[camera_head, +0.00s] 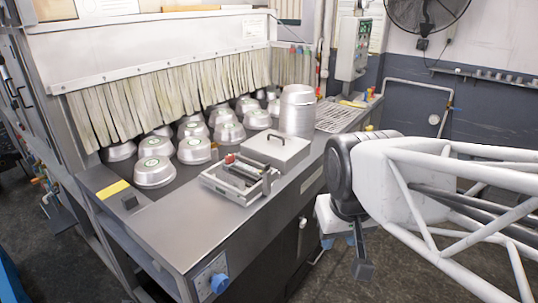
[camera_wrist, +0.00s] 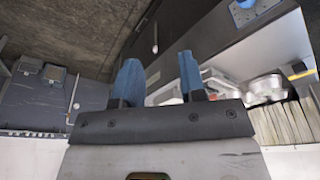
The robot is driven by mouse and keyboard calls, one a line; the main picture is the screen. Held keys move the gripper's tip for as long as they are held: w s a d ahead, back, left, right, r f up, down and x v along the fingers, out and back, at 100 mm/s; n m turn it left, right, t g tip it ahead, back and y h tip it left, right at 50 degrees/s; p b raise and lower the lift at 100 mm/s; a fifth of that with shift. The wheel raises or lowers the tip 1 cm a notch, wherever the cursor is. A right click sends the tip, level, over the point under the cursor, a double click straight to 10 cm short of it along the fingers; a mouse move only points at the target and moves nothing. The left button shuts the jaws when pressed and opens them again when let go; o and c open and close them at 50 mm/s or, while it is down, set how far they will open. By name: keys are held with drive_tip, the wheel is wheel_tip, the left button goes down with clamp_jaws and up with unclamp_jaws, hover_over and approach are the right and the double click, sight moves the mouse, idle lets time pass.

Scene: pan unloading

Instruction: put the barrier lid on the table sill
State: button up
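A flat grey metal lid with a dark handle (camera_head: 275,149), which looks like the barrier lid, sits on the table behind and right of an open metal frame (camera_head: 240,182) with a red part. The table sill seems to be the bare grey metal strip (camera_head: 188,240) along the table's front; its exact limits are unclear. My gripper (camera_head: 340,243) is off the table's front side, right of the lid and apart from it. In the wrist view, its two blue fingers (camera_wrist: 160,82) stand apart with nothing between them, so it is open and empty.
Several silver pans (camera_head: 195,150) stand on the table under a strip curtain (camera_head: 170,92). A tall pan stack (camera_head: 297,110) stands behind the lid. A blue knob (camera_head: 219,283) is on the table's front face. The front-left table strip is clear.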

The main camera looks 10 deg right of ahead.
drive_tip(key=shift+s+f, duration=0.4)
drive_tip(key=shift+s, duration=0.25)
drive_tip(key=shift+s+f, duration=0.35)
drive_tip(key=shift+s, duration=0.25)
idle(0.3)
